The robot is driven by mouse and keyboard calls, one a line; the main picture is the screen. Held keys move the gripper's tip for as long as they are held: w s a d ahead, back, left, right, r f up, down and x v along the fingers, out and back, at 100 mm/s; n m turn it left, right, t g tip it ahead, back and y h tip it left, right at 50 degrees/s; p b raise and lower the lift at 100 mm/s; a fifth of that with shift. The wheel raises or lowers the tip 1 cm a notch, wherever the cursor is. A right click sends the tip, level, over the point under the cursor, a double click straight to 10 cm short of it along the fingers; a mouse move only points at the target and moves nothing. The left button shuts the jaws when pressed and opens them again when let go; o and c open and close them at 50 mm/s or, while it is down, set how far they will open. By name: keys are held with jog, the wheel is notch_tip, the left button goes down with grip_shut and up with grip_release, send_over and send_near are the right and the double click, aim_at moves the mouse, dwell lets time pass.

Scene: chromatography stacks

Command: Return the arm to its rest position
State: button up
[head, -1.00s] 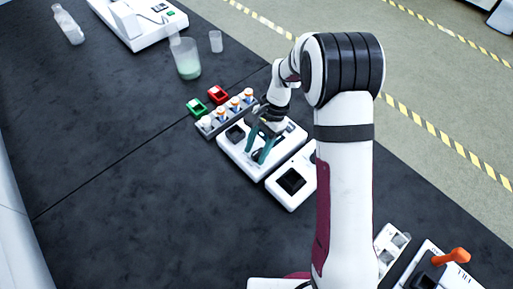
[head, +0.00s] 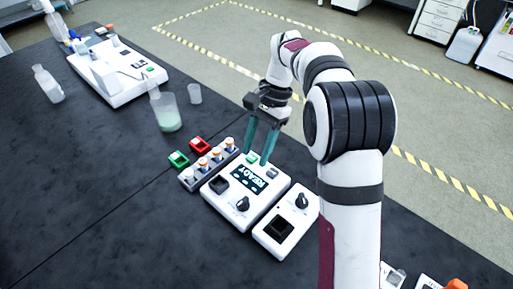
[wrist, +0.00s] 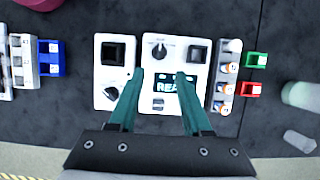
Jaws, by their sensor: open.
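My gripper (head: 262,142) is open and empty, with its two teal fingers pointing down above the back part of a white device. The gripper also shows in the wrist view (wrist: 157,77), with a gap between the fingertips. The white device (head: 222,200) has a dark screen reading "READY", a black knob and a dark square well. In the wrist view the same device (wrist: 183,47) lies under the fingers, which partly cover its screen. My arm reaches from the lower right of the head view and bends over the bench.
A second white box (head: 267,248) with a knob stands beside the device. A rack of orange-and-white vials (head: 205,166), a green bin (head: 179,159) and a red bin (head: 200,144) stand left. A beaker (head: 167,116) and a larger machine (head: 118,74) are farther back. The front-left bench is clear.

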dwell(0.3)
jog(key=s+d+r+n+t, duration=0.1)
jog(key=s+d+r, duration=0.1)
jog(key=s+r, duration=0.45)
jog(key=s+d+f+n+t, duration=0.1)
jog(key=s+f, duration=0.1)
jog(key=s, duration=0.9)
jog(key=s+d+f+n+t+h, duration=0.1)
jog(key=s+f, duration=0.2)
jog(key=s, duration=0.7)
jog(key=shift+s+f, duration=0.25)
jog(key=shift+s, duration=0.15)
